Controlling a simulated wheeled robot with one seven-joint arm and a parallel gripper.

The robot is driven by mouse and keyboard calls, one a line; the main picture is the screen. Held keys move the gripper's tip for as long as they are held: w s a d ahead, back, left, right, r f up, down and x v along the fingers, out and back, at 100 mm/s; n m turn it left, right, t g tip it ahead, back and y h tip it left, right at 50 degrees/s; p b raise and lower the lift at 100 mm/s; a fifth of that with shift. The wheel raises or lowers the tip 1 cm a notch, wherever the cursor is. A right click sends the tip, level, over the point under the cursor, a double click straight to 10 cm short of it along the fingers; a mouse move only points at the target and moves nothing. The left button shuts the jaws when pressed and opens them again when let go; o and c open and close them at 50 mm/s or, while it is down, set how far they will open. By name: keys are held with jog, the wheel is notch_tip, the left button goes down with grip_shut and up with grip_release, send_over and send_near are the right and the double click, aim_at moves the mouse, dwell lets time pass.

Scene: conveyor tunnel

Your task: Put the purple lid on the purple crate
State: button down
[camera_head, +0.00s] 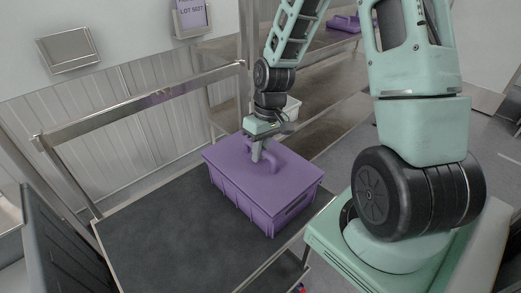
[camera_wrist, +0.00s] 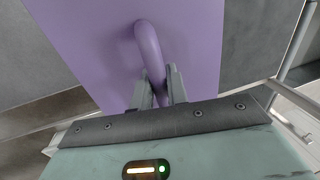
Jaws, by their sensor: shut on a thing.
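The purple crate (camera_head: 247,205) stands on a dark conveyor-like surface in the head view. The purple lid (camera_head: 285,184) lies over the top of the crate, and its edges look roughly in line with the crate's rim; whether it is fully seated I cannot tell. My gripper (camera_head: 257,158) is above the lid and shut on the lid's arched handle. In the wrist view my gripper (camera_wrist: 162,88) has its two fingers on either side of the handle (camera_wrist: 148,45), above the flat purple lid (camera_wrist: 88,40). The crate is hidden in the wrist view.
The dark surface (camera_head: 150,235) is clear to the left of the crate. A metal rail (camera_head: 145,103) runs along its far side. Shelves behind hold a white bin (camera_head: 291,108) and another purple item (camera_head: 345,23). A purple sign (camera_head: 191,14) hangs on the wall.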

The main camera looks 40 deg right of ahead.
jog(key=shift+f+b, duration=0.3)
jog(key=shift+f, duration=0.25)
jog(key=c, duration=1.3)
grip_release()
jog(key=shift+r, duration=0.15)
jog(key=d+r+b, duration=0.1)
jog(key=d+r, duration=0.2)
jog(key=r, duration=1.4)
jog(key=shift+d+b, duration=0.2)
jog(key=shift+b, duration=0.15)
